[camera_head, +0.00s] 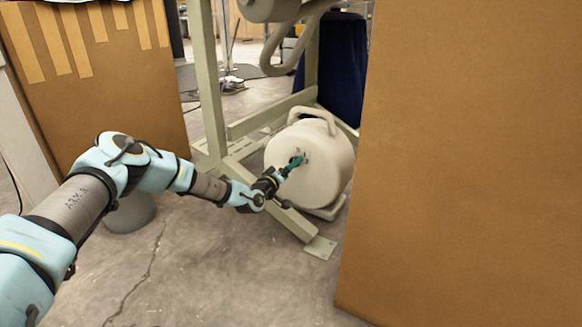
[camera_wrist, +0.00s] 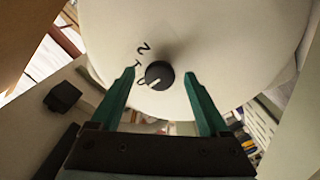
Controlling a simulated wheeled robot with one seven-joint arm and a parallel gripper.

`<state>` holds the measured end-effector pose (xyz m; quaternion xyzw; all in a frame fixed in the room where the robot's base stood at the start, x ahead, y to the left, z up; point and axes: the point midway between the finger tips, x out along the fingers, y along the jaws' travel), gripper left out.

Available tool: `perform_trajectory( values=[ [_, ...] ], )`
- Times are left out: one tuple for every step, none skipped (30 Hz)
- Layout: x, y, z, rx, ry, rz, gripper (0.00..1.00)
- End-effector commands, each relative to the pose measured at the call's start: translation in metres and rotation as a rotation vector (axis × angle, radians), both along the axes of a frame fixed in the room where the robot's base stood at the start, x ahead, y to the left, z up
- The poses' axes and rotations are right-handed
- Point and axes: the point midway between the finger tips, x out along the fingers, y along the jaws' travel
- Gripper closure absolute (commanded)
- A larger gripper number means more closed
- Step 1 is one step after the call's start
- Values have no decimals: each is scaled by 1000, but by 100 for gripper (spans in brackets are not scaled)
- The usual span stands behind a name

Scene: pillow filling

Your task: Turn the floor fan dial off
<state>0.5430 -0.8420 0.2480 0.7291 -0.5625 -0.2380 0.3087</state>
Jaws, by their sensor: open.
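The floor fan (camera_head: 325,165) is a cream, drum-shaped body with a handle on top, standing on the floor beside a metal frame. Its dial (camera_wrist: 158,72) is a small dark round knob on the pale face, with the marks 2, 1 and 0 along its left side. The white pointer line on the knob is at its lower left, close to the 0. My gripper (camera_head: 295,162) reaches the fan's face. In the wrist view its green fingers (camera_wrist: 161,78) are open, one on each side of the knob, with gaps visible. Whether the fingertips touch the face cannot be told.
A large brown panel (camera_head: 460,150) stands close on the right, and another brown panel (camera_head: 95,75) stands at the left. The pale green metal frame (camera_head: 211,80) rises behind my arm, with a foot (camera_head: 320,247) in front of the fan. Concrete floor (camera_head: 210,285) is open in the foreground.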

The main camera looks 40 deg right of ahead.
Motion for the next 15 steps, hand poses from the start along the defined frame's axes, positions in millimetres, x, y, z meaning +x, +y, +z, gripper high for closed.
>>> perform_trajectory(
  values=[
    [0, 3, 2, 1, 0, 0, 21],
    [-1, 6, 2, 1, 0, 0, 21],
    [-2, 11, 3, 2, 2, -1, 21],
    [-4, 15, 3, 2, 2, -1, 21],
    [-5, 21, 4, 2, 2, 0, 21],
    [-7, 28, 4, 4, 3, 0, 21],
    [-8, 34, 5, 2, 2, 0, 21],
    [-10, 40, 5, 3, 2, -1, 21],
    [-12, 48, 5, 3, 2, -1, 21],
    [-13, 54, 5, 4, 2, 0, 21],
    [-15, 60, 4, 3, 3, -1, 21],
    [-17, 67, 4, 3, 2, -1, 21],
    [-18, 73, 4, 3, 3, 1, 21],
    [-19, 77, 4, 3, 3, 1, 21],
    [-22, 83, 3, 2, 3, 0, 21]
  ],
)
